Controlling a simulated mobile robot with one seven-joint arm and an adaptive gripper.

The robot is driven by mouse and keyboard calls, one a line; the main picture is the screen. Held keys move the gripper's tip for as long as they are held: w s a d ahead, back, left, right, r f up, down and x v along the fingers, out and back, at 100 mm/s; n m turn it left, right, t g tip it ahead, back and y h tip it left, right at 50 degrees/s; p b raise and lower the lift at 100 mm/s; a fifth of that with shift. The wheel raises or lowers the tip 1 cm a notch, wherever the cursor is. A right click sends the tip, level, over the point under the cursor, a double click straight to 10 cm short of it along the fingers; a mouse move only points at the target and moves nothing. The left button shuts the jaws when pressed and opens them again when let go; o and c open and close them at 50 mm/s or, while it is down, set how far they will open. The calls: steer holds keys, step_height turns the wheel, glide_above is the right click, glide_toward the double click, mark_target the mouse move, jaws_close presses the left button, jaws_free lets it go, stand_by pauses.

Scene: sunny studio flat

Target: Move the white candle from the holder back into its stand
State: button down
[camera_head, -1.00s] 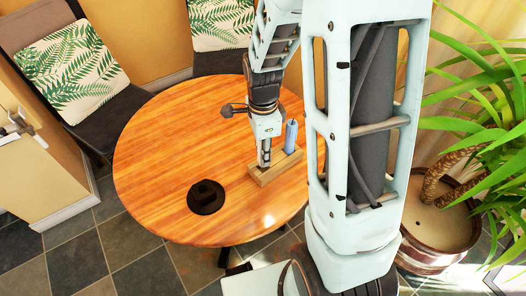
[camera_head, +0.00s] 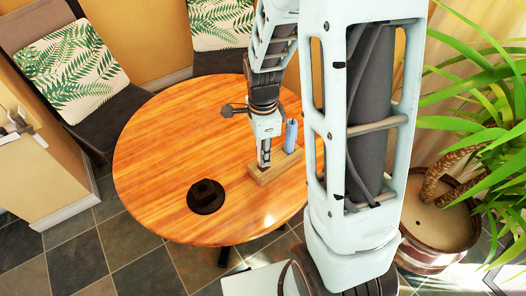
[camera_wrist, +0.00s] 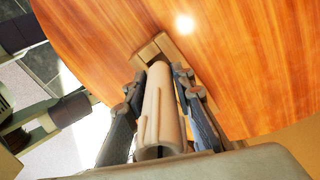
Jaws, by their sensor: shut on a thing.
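The pale cream-white candle (camera_wrist: 160,115) stands between my fingers in the wrist view, its far end at the wooden holder (camera_wrist: 147,50). My gripper (camera_wrist: 158,82) is shut on it. In the head view my gripper (camera_head: 264,155) points down over the left part of the holder (camera_head: 277,173), and the candle is mostly hidden by the fingers. I cannot tell whether its lower end is still seated in the holder. The dark round stand (camera_head: 206,198), with a raised square-looking middle, sits apart on the table to the front left.
The round wooden table (camera_head: 165,150) is clear between holder and stand. Cushioned chairs (camera_head: 72,70) stand behind, and a potted plant (camera_head: 440,220) is at the right.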

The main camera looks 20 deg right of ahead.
steer(key=shift+f+b, duration=1.15)
steer(key=shift+f, duration=0.65)
stand_by(2.0)
steer(key=shift+s+f, duration=0.1)
steer(key=shift+f, duration=0.1)
stand_by(0.7)
steer(key=c, duration=1.6)
jaws_free()
steer(key=shift+o, duration=0.4)
steer(key=o, duration=0.5)
steer(key=shift+r, duration=0.25)
steer(key=shift+r+p, duration=3.1)
steer(key=shift+r, duration=0.3)
